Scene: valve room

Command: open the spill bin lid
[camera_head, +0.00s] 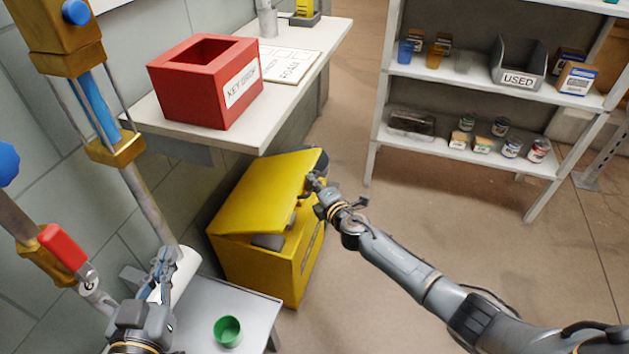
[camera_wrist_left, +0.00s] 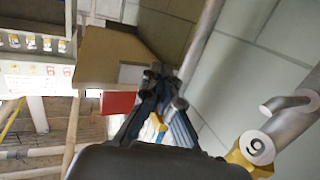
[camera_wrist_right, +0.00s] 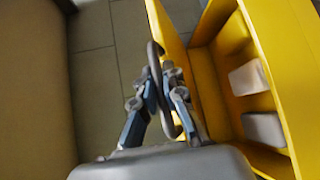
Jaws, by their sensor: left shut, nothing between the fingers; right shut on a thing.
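The yellow spill bin (camera_head: 270,268) stands on the floor beneath the wall shelf. Its yellow lid (camera_head: 262,190) is tilted up, partly open, with a dark gap along the front. My right gripper (camera_head: 316,186) is at the lid's right edge. In the right wrist view my right gripper (camera_wrist_right: 160,88) is shut on a dark grey loop handle (camera_wrist_right: 156,62) beside the lid (camera_wrist_right: 171,32). The bin's inside (camera_wrist_right: 210,85) shows there, with pale and grey blocks in it. My left gripper (camera_head: 164,260) is shut and empty beside a white cylinder, away from the bin.
A red key box (camera_head: 190,95) and a white board (camera_head: 288,66) sit on the wall shelf (camera_head: 165,125) above the bin. A small table (camera_head: 250,300) with a green cup (camera_head: 227,331) stands in front of the bin. Pipes run at left. Open floor (camera_head: 400,225) lies to the right.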

